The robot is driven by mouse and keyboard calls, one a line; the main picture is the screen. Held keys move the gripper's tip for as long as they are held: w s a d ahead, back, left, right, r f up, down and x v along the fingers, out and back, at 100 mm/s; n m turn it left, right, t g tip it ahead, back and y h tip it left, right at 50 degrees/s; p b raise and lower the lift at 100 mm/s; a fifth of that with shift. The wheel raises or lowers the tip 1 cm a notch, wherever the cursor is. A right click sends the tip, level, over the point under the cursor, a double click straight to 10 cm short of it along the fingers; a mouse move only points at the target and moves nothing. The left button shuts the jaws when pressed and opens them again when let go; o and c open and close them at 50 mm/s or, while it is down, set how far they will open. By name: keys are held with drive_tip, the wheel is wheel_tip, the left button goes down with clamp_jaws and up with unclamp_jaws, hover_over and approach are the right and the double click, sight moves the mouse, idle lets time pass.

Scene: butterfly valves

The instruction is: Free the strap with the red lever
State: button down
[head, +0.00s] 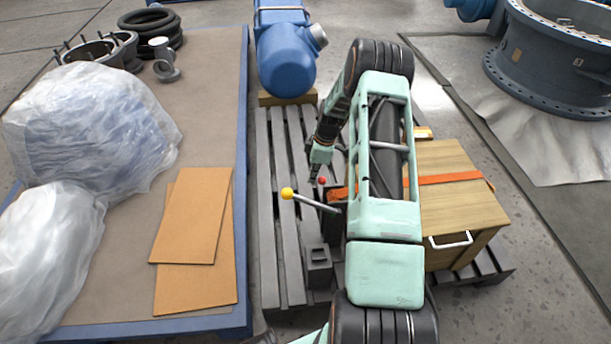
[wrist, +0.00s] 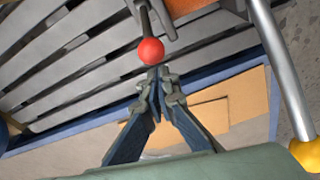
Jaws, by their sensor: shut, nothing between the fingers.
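The red lever's round knob (head: 322,180) shows beside my gripper (head: 315,178) in the head view. In the wrist view the red knob (wrist: 151,51) sits on a dark rod, just past my fingertips (wrist: 157,75). The fingers are shut together and empty, with the tips close to the knob; I cannot tell whether they touch it. The orange strap (head: 450,179) runs across the wooden crate (head: 465,215). An orange part also shows at the top of the wrist view (wrist: 190,5). My arm hides the strap's middle and part of the lever mechanism.
A second lever with a yellow knob (head: 287,193) stands close by on the left; its knob (wrist: 306,153) is at right in the wrist view. Grey pallet slats (head: 285,240) lie below. A blue-edged table (head: 245,120) stands left, a blue motor (head: 286,60) behind.

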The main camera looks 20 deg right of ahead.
drive_tip(key=shift+s+d, duration=0.25)
drive_tip(key=shift+d, duration=0.1)
drive_tip(key=shift+d+r, duration=0.1)
drive_tip(key=shift+d, duration=0.05)
